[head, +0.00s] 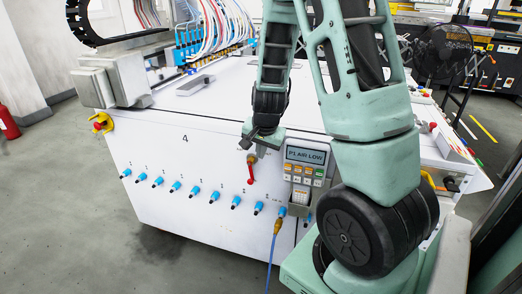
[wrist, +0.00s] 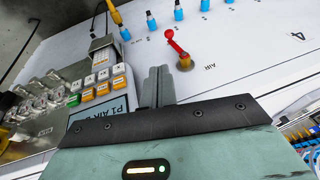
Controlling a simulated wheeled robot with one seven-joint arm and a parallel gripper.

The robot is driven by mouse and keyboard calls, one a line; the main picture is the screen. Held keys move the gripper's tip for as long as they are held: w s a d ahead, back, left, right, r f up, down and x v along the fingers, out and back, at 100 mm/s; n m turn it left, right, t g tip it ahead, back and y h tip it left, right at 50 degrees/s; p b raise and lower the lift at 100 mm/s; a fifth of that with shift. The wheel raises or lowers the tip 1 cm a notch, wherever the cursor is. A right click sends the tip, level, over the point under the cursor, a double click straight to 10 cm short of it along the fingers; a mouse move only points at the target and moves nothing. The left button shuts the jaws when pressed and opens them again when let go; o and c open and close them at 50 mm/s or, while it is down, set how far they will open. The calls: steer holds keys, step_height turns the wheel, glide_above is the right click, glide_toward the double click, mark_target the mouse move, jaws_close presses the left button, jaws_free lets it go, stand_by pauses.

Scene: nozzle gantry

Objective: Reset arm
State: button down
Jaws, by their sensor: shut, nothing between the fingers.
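My gripper (head: 246,143) is in front of the white cabinet's front face, above and slightly left of the red valve lever. In the wrist view its two fingers (wrist: 158,84) are together with nothing between them. My arm is bent, with the elbow high and out of frame. The red lever (head: 251,172) hangs downward from a brass valve; it also shows in the wrist view (wrist: 176,43), apart from the fingers. The control panel (head: 305,170) is right of my gripper, and its display reads "P1 AIR LOW".
Several blue fittings (head: 193,189) run along the white cabinet (head: 160,150). A fan (head: 445,48) stands at the back right.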

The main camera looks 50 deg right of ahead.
stand_by(0.4)
steer(key=s+a+r+n+y+p, duration=0.1)
steer(key=a+r+n, duration=0.2)
steer(key=a, duration=0.5)
steer(key=a+r+n+g+y+p, duration=0.1)
steer(key=a+r+n, duration=0.2)
steer(key=a, duration=0.5)
steer(key=s+a+r+n+y+p, duration=0.1)
steer(key=a+r+n+p, duration=0.15)
steer(key=a, duration=0.55)
steer(key=s+a+r+n+g+p, duration=0.1)
steer(key=s+a+r+n, duration=0.3)
steer(key=s+a+n, duration=0.2)
steer(key=s+a+r+n+g+p, duration=0.1)
steer(key=s+a+r+n, duration=0.2)
steer(key=s+a+n, duration=0.4)
steer(key=s, duration=0.4)
steer(key=shift+s+a+r+p, duration=0.2)
steer(key=shift+a+r+p, duration=0.05)
steer(key=shift+r+p, duration=0.15)
steer(key=shift+w+d, duration=0.1)
